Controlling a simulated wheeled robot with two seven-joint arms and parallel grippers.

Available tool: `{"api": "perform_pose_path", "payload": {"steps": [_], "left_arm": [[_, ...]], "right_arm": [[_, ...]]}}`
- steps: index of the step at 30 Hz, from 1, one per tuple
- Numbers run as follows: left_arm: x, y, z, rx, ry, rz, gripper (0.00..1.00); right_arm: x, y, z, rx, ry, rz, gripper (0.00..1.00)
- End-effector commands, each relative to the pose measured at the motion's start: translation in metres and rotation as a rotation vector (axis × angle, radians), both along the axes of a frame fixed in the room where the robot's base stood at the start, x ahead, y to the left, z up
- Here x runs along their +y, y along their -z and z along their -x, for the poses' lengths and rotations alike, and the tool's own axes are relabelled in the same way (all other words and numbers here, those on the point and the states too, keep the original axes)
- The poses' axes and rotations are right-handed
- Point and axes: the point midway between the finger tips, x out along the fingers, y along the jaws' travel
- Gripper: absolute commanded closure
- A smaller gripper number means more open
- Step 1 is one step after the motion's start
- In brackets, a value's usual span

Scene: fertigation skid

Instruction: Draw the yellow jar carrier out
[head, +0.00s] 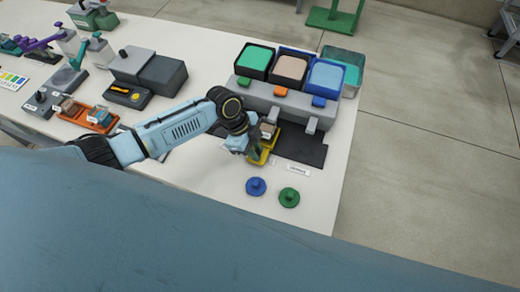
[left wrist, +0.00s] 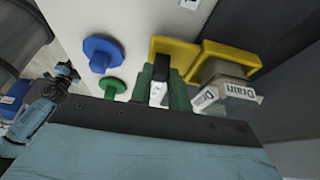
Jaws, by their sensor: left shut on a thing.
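The yellow jar carrier (head: 258,158) lies in front of the grey dosing unit, at the left edge of the dark mat. In the left wrist view its yellow frame (left wrist: 208,52) holds a clear jar (left wrist: 222,72) with a white "Drain" label. My left gripper (head: 252,146) is at the carrier's near end. In the left wrist view its green fingers (left wrist: 164,92) are shut on the carrier's yellow handle (left wrist: 178,46). The fingers partly hide the handle. A light-blue arm part of mine, likely the right, shows small at the left of that view; its jaws are unclear.
A blue knobbed disc (head: 256,187) and a green one (head: 289,197) lie on the table near the carrier. The grey unit (head: 270,98) bears several coloured bins. An orange tray (head: 88,117) stands at left. The table's right edge is close.

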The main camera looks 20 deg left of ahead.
Motion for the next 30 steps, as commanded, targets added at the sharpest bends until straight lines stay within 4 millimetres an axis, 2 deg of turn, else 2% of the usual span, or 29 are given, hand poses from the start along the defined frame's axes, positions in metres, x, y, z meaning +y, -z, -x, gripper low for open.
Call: {"api": "perform_pose_path", "payload": {"steps": [8,18,24,30], "left_arm": [[0.064,0.0,-0.002,0.001,-0.005,-0.004,1.0],[0.148,0.001,-0.006,-0.001,-0.004,-0.003,1.0],[0.182,0.001,-0.007,-0.002,-0.003,-0.001,1.0],[0.201,0.0,-0.008,-0.001,-0.002,0.0,1.0]], "right_arm": [[-0.001,0.001,0.0,0.0,0.0,0.001,0.64],[-0.001,0.017,-0.001,-0.001,0.0,0.002,0.64],[-0.001,0.026,-0.001,-0.001,0.0,0.002,0.64],[-0.001,0.031,-0.001,-0.002,0.0,0.002,0.64]]}}
